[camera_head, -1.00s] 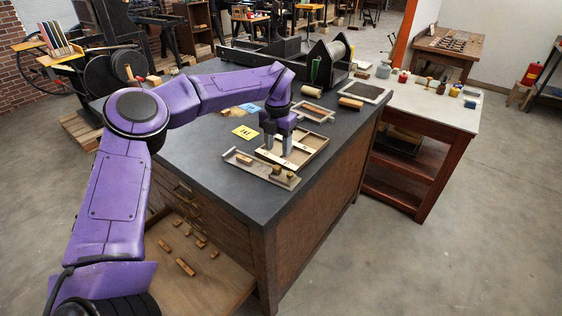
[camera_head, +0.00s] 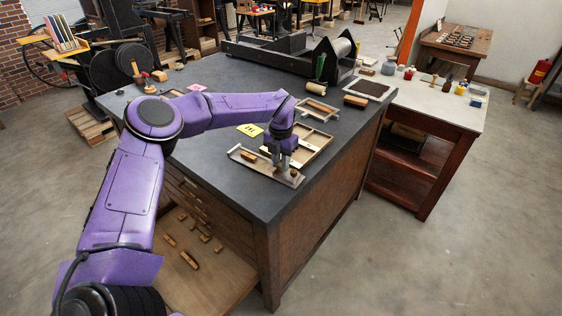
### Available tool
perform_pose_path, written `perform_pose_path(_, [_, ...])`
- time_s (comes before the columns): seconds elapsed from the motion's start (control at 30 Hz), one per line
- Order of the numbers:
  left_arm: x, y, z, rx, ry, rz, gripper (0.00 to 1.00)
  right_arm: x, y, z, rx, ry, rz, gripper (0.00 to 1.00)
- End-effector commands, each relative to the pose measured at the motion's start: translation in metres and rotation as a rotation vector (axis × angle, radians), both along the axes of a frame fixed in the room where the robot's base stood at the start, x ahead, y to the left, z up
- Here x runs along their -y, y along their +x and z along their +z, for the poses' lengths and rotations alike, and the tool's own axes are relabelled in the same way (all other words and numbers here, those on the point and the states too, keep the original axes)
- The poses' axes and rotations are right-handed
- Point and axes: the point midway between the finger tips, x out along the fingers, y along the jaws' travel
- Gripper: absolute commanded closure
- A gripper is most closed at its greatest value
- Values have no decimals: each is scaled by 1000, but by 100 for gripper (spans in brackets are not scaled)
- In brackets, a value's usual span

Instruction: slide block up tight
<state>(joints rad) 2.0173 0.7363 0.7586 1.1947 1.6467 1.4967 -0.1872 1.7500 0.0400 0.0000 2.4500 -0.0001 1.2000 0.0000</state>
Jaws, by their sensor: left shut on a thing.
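A narrow shallow tray (camera_head: 263,168) lies near the front edge of the dark worktop. One wooden block (camera_head: 248,156) lies toward its left end. Another small block (camera_head: 294,173) is at its right end. My left gripper (camera_head: 281,164) points down at the right part of this tray. It is shut on a small block, mostly hidden by the fingers, close to the right-end block. I cannot tell if the two touch. A larger wooden tray with divisions (camera_head: 318,146) lies just behind. My right gripper is not in view.
A yellow card (camera_head: 250,130) lies left of the trays. The worktop left of my arm's gripper is mostly clear.

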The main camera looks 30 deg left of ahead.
Motion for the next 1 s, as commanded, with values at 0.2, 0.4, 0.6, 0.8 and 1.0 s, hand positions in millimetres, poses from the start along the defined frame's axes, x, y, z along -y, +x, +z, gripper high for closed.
perform_pose_path(0.2, [-42,0,-1,1,1,6,100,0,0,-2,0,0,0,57])
perform_pose_path(0.4, [-94,0,-2,1,2,4,100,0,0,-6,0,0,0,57])
perform_pose_path(0.6, [-118,-1,-1,0,1,1,100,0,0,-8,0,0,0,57])
perform_pose_path(0.8, [-119,-1,0,0,1,0,100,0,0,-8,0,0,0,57])
perform_pose_path(1.0, [-119,-1,0,-1,1,0,49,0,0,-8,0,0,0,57])
